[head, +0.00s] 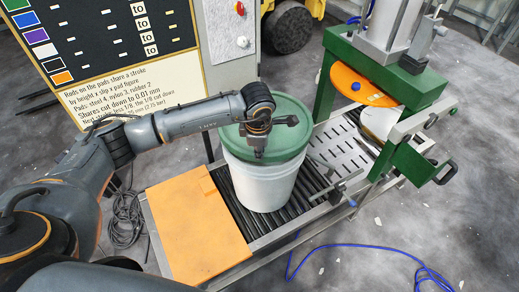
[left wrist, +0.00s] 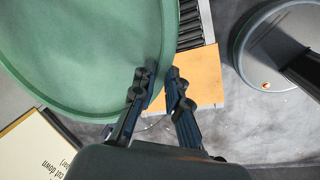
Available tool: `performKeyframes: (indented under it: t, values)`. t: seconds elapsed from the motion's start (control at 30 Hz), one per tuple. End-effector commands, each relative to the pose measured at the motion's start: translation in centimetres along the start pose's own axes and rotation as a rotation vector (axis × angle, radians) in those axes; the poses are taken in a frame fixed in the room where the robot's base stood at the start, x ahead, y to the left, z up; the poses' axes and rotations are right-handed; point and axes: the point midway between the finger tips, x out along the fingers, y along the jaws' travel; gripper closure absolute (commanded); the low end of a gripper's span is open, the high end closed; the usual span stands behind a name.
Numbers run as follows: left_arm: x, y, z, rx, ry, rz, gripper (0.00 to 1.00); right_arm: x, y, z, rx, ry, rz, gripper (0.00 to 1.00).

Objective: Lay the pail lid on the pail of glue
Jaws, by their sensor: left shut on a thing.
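The green round pail lid (head: 285,110) is over the top of the white pail of glue (head: 262,185), which stands upright on the roller conveyor. The lid covers the pail's mouth, so the glue is hidden. I cannot tell whether the lid rests on the rim or hangs just above it. My left gripper (head: 259,154) is at the lid's near edge, pointing down. In the left wrist view the gripper (left wrist: 158,72) has its fingers at the rim of the lid (left wrist: 80,50), shut on it. My right gripper is not in view.
An orange plate (head: 195,232) covers the near end of the conveyor (head: 280,222). A green press frame (head: 405,92) with an orange disc (head: 362,84) stands farther along to the right. A sign board (head: 120,60) is behind. A blue hose (head: 345,242) lies on the floor.

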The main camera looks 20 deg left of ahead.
Motion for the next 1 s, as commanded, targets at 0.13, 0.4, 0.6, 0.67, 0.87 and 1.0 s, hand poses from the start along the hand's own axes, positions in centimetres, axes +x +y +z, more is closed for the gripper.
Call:
performKeyframes:
  t: [0.13, 0.4, 0.6, 0.67, 0.87, 1.0]
  values:
    - [0.7, -0.1, 0.0, 0.000, -0.001, 0.002, 1.00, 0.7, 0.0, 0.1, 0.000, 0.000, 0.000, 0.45]
    - [1.6, -0.2, 0.0, 0.000, -0.001, 0.002, 1.00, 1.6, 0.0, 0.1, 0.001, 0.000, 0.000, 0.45]
    - [2.3, -0.4, 0.0, -0.001, -0.001, 0.002, 1.00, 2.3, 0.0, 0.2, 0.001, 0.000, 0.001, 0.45]
    - [2.5, -0.4, 0.0, -0.001, -0.001, 0.002, 1.00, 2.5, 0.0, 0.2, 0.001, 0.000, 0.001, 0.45]
    - [3.2, -0.6, 0.0, -0.001, -0.001, 0.002, 1.00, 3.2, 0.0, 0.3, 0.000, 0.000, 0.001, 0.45]
    - [3.7, -0.6, 0.0, -0.001, -0.001, 0.002, 1.00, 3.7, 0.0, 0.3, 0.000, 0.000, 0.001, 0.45]
